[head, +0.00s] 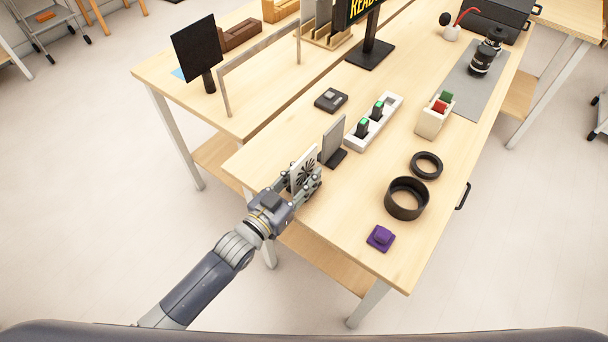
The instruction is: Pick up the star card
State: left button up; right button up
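The star card (304,169) is a white upright card with a black burst of rays, near the front left edge of the right-hand table (352,225). My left gripper (306,186) is at the card, reaching in from the lower left. Its fingers lie around the card's lower part and hide its bottom edge. I cannot tell whether they press on the card or stand open beside it. My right gripper is out of view.
Just behind stands a grey plate on a dark foot (333,142). A white strip with green-topped pieces (374,121), a dark box (331,100), black rings (406,198) and a purple piece (380,238) stand nearby.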

pick_arm(q)
grip_shut()
jog(key=shift+r, duration=0.15)
